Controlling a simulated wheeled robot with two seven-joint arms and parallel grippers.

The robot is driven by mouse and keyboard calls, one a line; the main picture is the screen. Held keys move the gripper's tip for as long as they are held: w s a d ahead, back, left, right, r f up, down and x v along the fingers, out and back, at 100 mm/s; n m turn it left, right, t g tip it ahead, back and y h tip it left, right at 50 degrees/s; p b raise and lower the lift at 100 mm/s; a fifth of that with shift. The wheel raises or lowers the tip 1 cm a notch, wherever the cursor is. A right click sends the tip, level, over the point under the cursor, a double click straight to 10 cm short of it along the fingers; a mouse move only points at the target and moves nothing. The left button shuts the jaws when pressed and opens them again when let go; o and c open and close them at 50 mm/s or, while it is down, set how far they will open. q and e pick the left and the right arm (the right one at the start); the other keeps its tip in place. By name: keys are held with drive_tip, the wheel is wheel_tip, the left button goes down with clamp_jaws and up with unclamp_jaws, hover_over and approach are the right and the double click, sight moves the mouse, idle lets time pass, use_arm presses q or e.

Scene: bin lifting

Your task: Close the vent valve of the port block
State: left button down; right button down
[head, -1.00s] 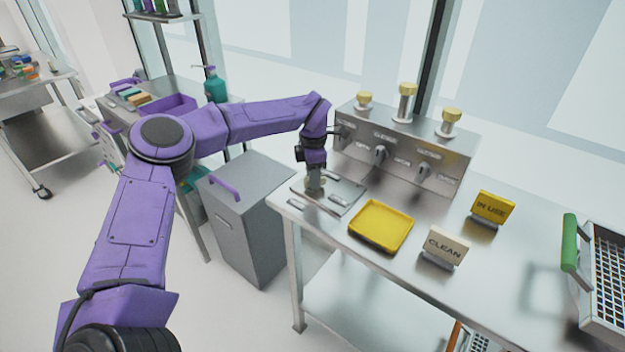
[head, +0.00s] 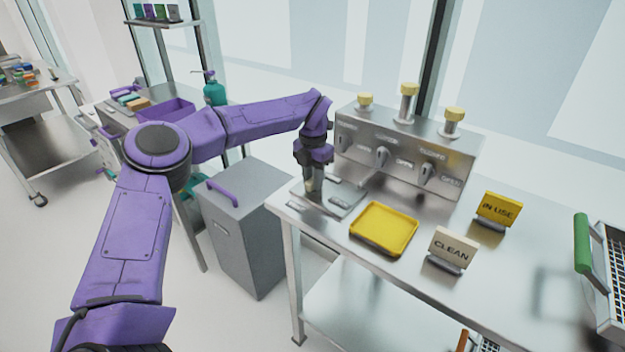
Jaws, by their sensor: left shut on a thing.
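A steel block (head: 408,150) with three lever handles and three yellow-capped posts stands at the back of the table. The left lever (head: 343,141), middle lever (head: 382,156) and right lever (head: 428,172) point roughly downward; their lettering is too small to read surely. A low steel plate (head: 343,197) with small fittings lies in front of the block's left end. My left gripper (head: 313,186) points down over this plate's left part, shut on a small part there that its fingers mostly hide. I cannot tell whether that part is the vent valve. My right gripper is out of view.
A basket with a green handle (head: 582,243) is at right. A grey bin (head: 245,225) stands left of the table.

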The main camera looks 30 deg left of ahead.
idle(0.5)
use_arm(q)
drive_tip(key=c, duration=0.9)
unclamp_jaws()
drive_tip(key=shift+r, duration=0.1)
wheel_tip(320, 180, up, 10)
drive_tip(key=shift+r+b, duration=0.2)
drive_tip(key=shift+b, duration=0.1)
